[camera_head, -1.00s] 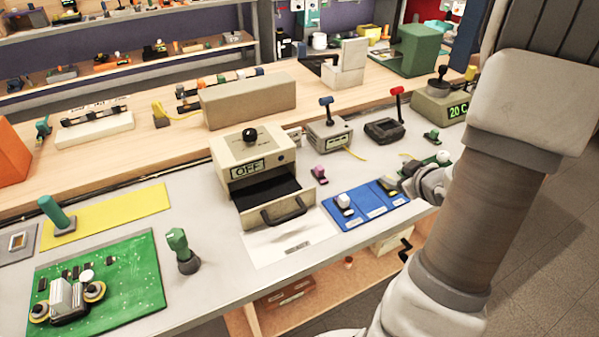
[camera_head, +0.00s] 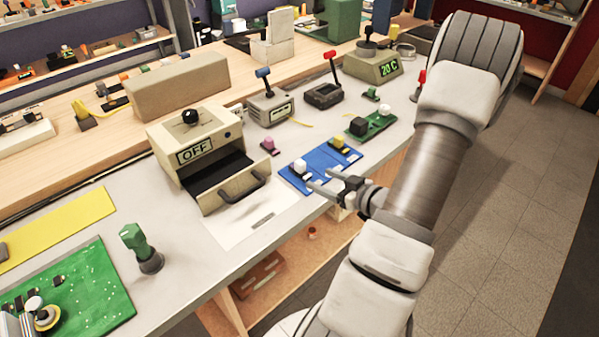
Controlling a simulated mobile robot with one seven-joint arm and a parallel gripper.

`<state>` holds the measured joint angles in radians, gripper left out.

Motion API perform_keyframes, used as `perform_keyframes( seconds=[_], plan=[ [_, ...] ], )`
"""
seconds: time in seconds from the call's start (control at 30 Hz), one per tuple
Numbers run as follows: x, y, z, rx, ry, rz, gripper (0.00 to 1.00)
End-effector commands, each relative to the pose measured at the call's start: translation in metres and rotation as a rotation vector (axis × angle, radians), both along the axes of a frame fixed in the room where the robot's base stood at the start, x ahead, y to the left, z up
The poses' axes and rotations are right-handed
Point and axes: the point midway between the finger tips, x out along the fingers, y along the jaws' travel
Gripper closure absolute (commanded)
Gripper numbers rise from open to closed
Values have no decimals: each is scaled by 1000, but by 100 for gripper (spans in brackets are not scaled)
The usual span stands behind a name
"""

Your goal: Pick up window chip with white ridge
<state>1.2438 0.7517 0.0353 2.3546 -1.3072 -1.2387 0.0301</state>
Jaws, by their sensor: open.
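A small dark chip with a white block on top (camera_head: 299,168) stands at the left part of a blue mat (camera_head: 319,157). It best fits the chip with the white ridge; its window cannot be made out. A similar chip with a yellow top (camera_head: 337,144) stands at the mat's back right. My gripper (camera_head: 317,180) is open and empty, its fingers pointing left over the mat's front edge. The fingertips are just right of and in front of the white-topped chip, seemingly apart from it.
A beige machine marked OFF (camera_head: 188,153) has its drawer out, left of the mat. A pink-topped piece (camera_head: 269,146) stands behind the mat's left end. A green board (camera_head: 373,126) with a dark block and white knob lies behind right. Joystick boxes (camera_head: 270,106) stand farther back.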

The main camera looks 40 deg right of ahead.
Motion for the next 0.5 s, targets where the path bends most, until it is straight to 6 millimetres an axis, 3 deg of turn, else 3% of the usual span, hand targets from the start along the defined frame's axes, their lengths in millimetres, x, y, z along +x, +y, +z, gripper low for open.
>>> perform_keyframes(
  seconds=[0.1,0.5],
  plan=[
    [22,3,-8,0,0,3,28],
    [60,7,-15,0,-1,3,28]
  ],
)
